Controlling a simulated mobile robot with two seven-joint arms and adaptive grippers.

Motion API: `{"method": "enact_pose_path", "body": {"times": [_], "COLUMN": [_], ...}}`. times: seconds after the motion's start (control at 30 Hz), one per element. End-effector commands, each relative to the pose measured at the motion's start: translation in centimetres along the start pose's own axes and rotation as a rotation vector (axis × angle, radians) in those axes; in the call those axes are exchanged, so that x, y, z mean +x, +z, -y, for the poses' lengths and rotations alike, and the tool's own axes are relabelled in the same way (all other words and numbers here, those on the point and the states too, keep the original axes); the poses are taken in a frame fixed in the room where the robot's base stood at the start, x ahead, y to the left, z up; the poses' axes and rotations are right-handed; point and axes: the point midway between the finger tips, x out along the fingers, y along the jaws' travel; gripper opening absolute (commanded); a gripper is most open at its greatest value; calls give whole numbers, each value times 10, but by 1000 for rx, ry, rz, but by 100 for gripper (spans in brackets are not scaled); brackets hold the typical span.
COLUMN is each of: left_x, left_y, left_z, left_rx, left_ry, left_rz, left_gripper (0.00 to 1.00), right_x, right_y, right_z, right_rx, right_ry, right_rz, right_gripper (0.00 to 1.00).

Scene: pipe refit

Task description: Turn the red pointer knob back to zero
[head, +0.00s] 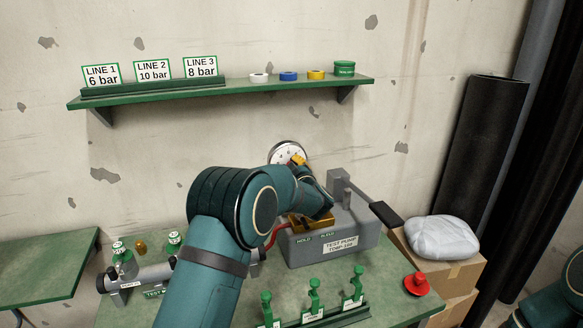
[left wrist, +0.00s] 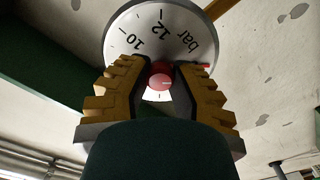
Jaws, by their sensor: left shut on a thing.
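The round white gauge (head: 284,151) stands behind the test pump (head: 345,235) in the head view, partly covered by my left gripper (head: 298,161). In the left wrist view the gauge face (left wrist: 150,35) shows "10", "12" and "bar", upside down or tilted. The red pointer knob (left wrist: 160,81) sits at the middle of the dial, between the two yellow fingers of my left gripper (left wrist: 160,84), which is shut on it. A red mark (left wrist: 204,65) shows near the dial's edge. The fingers hide much of the dial, so the full pointer reading cannot be told. My right gripper is out of view.
A green shelf (head: 235,90) with line signs and tape rolls hangs above. On the green bench are a red handwheel-like part (head: 417,284), a row of green valves (head: 314,295) and a grey pipe piece (head: 140,278). Cardboard boxes (head: 440,268) stand at the right.

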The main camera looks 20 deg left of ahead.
Motion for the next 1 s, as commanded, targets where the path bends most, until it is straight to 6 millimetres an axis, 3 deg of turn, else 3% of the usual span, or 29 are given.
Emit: {"method": "enact_pose_path", "body": {"times": [0.17,0.2,0.27,0.67,0.87,1.0], "left_x": [1,1,1,-4,-32,-62], "left_y": [-4,-4,-4,-1,-1,-1], "left_z": [-2,-2,-2,-1,-1,-2], "left_rx": [-3,-3,-2,0,0,0], "left_ry": [3,3,2,1,2,3], "left_rz": [-8,-8,-7,-2,1,0], "left_gripper": [0,38,57,57,57,57], "right_x": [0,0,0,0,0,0], "right_y": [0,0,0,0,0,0], "right_z": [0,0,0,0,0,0], "right_rx": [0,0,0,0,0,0], "right_ry": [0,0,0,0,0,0], "right_rz": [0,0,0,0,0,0], "right_gripper": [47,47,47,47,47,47]}}
